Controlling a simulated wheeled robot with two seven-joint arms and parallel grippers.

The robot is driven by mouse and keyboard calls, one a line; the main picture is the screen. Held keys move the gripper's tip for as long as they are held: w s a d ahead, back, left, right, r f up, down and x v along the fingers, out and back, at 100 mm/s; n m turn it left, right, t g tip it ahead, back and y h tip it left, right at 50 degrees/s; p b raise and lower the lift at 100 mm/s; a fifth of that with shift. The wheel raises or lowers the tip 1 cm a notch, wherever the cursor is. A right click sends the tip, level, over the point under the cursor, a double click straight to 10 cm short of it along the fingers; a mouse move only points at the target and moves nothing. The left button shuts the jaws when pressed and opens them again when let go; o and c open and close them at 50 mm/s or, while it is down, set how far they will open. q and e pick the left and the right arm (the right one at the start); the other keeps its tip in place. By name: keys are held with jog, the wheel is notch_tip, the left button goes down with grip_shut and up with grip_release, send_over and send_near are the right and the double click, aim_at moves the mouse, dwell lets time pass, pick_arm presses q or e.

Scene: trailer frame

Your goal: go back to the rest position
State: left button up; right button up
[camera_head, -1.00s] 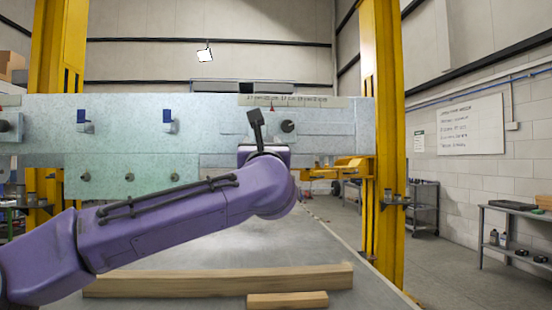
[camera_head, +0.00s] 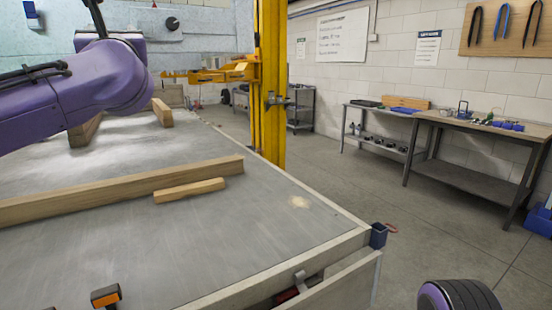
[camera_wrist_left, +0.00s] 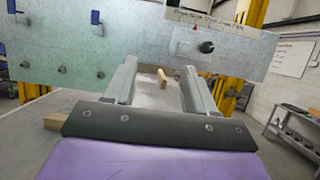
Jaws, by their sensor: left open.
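My left arm, purple, reaches in from the left in the head view, its wrist in front of a pale blue-green panel (camera_head: 205,28). The fingers of that gripper are hidden there. In the left wrist view my left gripper (camera_wrist_left: 158,68) is open, its two grey fingers apart with nothing between them. It faces the panel (camera_wrist_left: 120,45), which has blue clips and dark knobs. My right gripper is not in view; a purple and black rounded part of mine shows at the lower right of the head view.
A grey flat bed (camera_head: 120,240) carries a long timber (camera_head: 120,190), a short wood block (camera_head: 190,190) and an orange-black item (camera_head: 105,296). A yellow post (camera_head: 270,90) stands behind its edge. A workbench (camera_head: 480,125) and shelf carts stand right; the floor between is open.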

pick_arm(q)
jog(key=w+d+f+m+h, duration=0.2)
jog(key=d+f+m+h, duration=0.15)
jog(key=f+m, duration=0.5)
jog(key=w+d+f+m+h, duration=0.3)
jog(key=d+f+m, duration=0.2)
jog(key=f+m, duration=0.4)
notch_tip(320, 180, down, 30)
jog(key=s+d+m+g+h, duration=0.2)
jog(key=s+m+g+h, duration=0.15)
jog(key=m, duration=0.55)
jog(key=s+a+f+m+g, duration=0.25)
jog(key=s+f, duration=0.55)
jog(key=f, duration=0.4)
jog(key=s+a+f+m+g, duration=0.2)
jog(key=s+f+m+g, duration=0.15)
jog(key=s+f, duration=0.65)
jog(key=s+a+f+m+g, duration=0.1)
jog(key=s+a+f+g, duration=0.1)
jog(key=s+f, duration=0.2)
jog(key=s+a+f+m+g+y, duration=0.1)
jog(key=s+f, duration=0.3)
jog(key=s, duration=0.6)
jog(key=s+a+f+m+g, duration=0.1)
jog(key=s+a+f+g, duration=0.2)
jog(key=s, duration=0.4)
jog(key=shift+s+a+f+y+p, duration=0.4)
jog(key=shift+a+f, duration=0.1)
jog(key=shift+f, duration=0.35)
